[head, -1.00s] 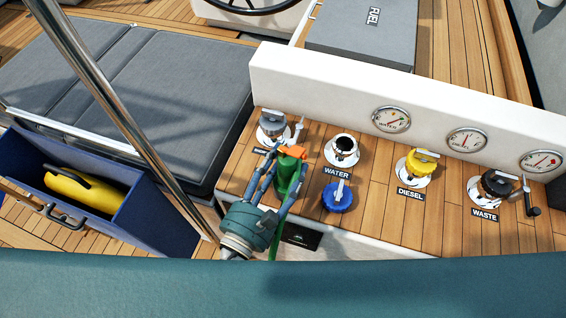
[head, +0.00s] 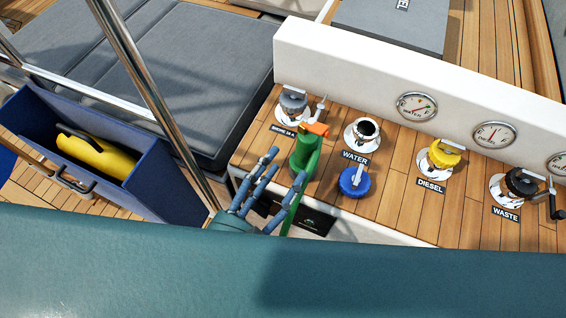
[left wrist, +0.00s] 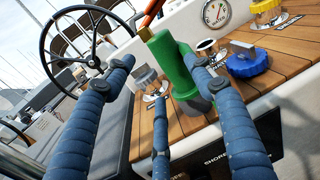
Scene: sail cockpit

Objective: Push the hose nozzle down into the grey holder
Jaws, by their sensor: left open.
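The green hose nozzle (head: 304,152) with its orange top stands roughly upright at the front edge of the wooden panel, left of the WATER filler. It also shows in the left wrist view (left wrist: 174,66). The grey holder (left wrist: 197,103) shows at the nozzle's lower end in the left wrist view. The nozzle's end appears to be in it, but how deep I cannot tell. The green hose (head: 291,213) hangs down in front. My left gripper (head: 283,167) is open and empty, in front and to the left of the nozzle, with its fingers apart from it. My right gripper is not in view.
Right of the nozzle are the open WATER filler (head: 364,132) and its loose blue cap (head: 354,182). The DIESEL (head: 445,154) and WASTE (head: 521,183) caps stand farther right. A steel pole (head: 150,90) rises left of my gripper. A blue locker (head: 163,185) holds a yellow object.

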